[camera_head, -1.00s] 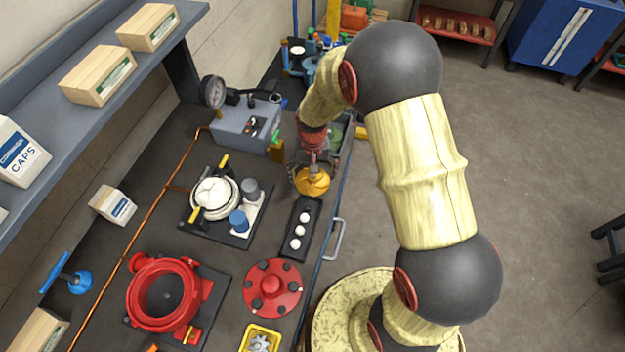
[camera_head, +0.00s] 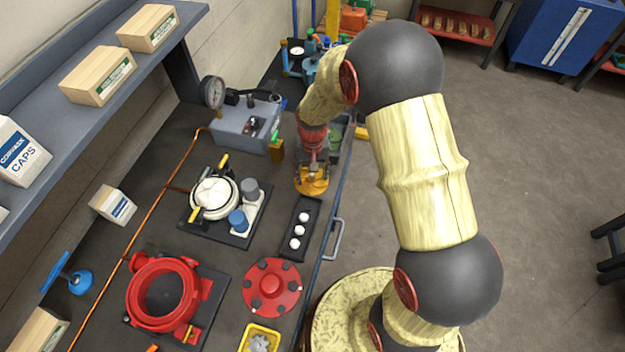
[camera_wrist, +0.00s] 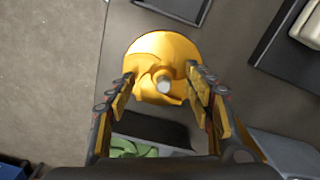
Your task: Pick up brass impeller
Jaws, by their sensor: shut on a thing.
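The brass impeller (camera_wrist: 163,58) is a round, golden disc with a raised hub and a pale centre, seen from above in the wrist view. My gripper (camera_wrist: 160,84) is shut on it, with one finger at each side of the hub. In the head view the brass impeller (camera_head: 311,187) shows below my gripper (camera_head: 313,170), near the right edge of the bench. The fingers cover part of it there. I cannot tell whether it touches the bench top.
A black tray with white balls (camera_head: 299,228) lies just in front. A grey pump box with a gauge (camera_head: 247,125) stands to the left. A grey bin with green contents (camera_head: 336,138) is behind. A red flanged disc (camera_head: 272,287) lies nearer. Floor is open at right.

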